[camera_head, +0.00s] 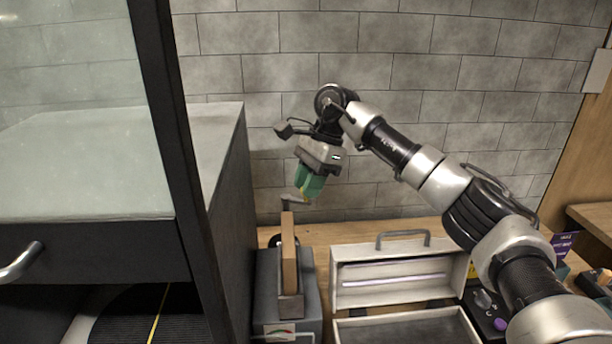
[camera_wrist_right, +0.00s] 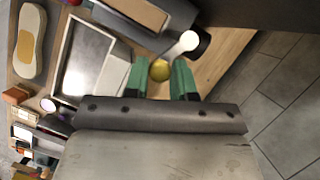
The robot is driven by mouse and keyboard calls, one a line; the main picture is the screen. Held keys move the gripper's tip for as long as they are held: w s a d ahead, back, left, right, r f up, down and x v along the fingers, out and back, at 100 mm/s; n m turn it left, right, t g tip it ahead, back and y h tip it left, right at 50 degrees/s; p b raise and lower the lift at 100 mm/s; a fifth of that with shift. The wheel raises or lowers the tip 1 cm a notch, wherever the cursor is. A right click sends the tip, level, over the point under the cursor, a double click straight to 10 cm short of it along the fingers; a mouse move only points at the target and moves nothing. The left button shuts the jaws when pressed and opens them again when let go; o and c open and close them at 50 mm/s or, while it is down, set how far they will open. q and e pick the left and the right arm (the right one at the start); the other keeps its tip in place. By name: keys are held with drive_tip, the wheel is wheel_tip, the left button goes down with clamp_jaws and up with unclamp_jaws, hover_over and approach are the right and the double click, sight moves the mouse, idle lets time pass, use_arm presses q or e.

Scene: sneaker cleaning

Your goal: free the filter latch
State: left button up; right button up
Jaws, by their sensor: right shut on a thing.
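A grey box-shaped unit (camera_head: 268,290) stands on the wooden counter with a tall brown filter-like panel (camera_head: 288,252) upright in its top. The fingers (camera_wrist_right: 161,78) stand on both sides of the knob. The head view barely shows the knob. My left gripper is not in view.
An open pale case (camera_head: 345,296) with a grey handle stands right of the unit. A dark cabinet (camera_head: 228,220) closes off the left side. A grey tiled wall (camera_head: 420,70) is behind. A dark device with knobs (camera_head: 486,305) sits at the right.

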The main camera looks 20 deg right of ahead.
drive_tip(key=shift+w+d+r+n+g+h+p, duration=0.15)
drive_tip(key=shift+w+n+g+p, duration=0.2)
drive_tip(key=shift+n, duration=0.3)
drive_tip(key=shift+w+d+f+n+g+h+p, duration=0.1)
drive_tip(key=shift+w+n+p, duration=0.1)
drive_tip(key=shift+n+p, duration=0.35)
drive_tip(key=shift+w+d+r+n+g+h+p, duration=0.15)
drive_tip(key=shift+w+n+g+p, duration=0.1)
drive_tip(key=shift+n, duration=0.55)
drive_tip(key=shift+a+f, duration=0.1)
drive_tip(key=shift+f, duration=0.05)
drive_tip(key=o, duration=0.9)
drive_tip(key=v, duration=1)
drive_tip(key=shift+r+p, duration=0.35)
drive_tip(key=shift+p, duration=0.1)
drive_tip(key=shift+f, duration=0.1)
